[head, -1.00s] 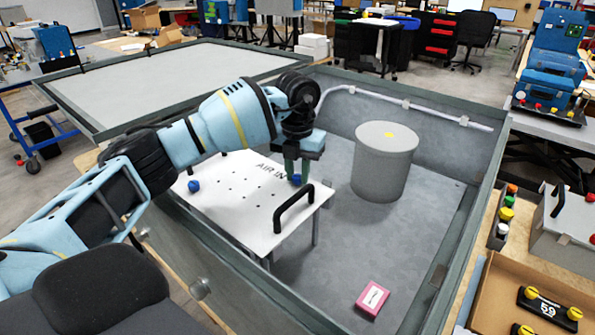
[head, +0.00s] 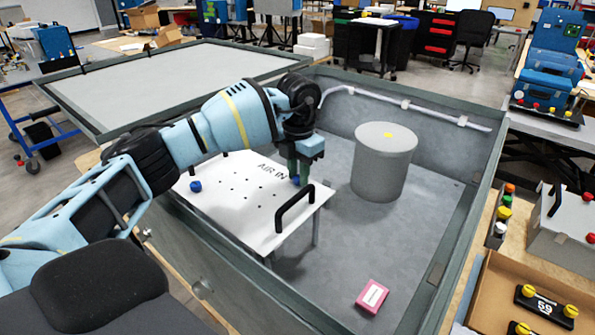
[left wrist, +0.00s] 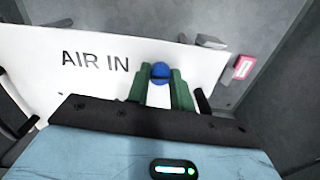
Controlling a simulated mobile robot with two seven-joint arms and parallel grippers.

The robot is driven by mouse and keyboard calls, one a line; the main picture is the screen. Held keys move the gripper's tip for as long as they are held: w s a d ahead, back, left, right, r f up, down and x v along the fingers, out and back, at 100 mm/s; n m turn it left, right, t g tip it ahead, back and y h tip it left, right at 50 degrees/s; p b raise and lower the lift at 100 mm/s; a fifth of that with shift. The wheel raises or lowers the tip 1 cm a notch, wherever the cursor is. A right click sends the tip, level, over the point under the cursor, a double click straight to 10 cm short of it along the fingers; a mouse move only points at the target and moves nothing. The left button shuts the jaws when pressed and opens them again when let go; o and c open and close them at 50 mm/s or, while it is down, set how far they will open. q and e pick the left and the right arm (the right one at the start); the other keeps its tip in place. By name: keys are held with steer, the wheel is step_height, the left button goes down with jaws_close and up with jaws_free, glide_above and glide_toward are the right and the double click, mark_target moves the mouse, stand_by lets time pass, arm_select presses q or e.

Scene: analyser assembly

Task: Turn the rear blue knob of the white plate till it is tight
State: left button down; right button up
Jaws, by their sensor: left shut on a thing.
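The white plate (head: 236,228) stands on legs inside the grey-walled bin, with "AIR IN" printed along its far side. The rear blue knob (head: 295,181) sits at the plate's far right, by the lettering. My left gripper (head: 299,180) points down from above and is shut on this knob. In the left wrist view the knob (left wrist: 160,70) shows between the two green fingers of the gripper (left wrist: 159,80). The fingers hide part of the knob. The other blue knob (head: 195,186) is at the plate's left, clear of the gripper. My right gripper is out of view.
A black handle (head: 293,207) rises from the plate's right edge, close to my left gripper. A grey cylinder (head: 384,165) with a yellow spot stands to the right. A pink box (head: 372,297) lies on the bin floor, which is otherwise open there.

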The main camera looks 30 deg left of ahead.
mark_target(298, 176)
arm_select(q)
steer(key=shift+m, duration=0.7)
steer(key=c, duration=1.2)
jaws_free()
steer(key=shift+r, duration=3.95)
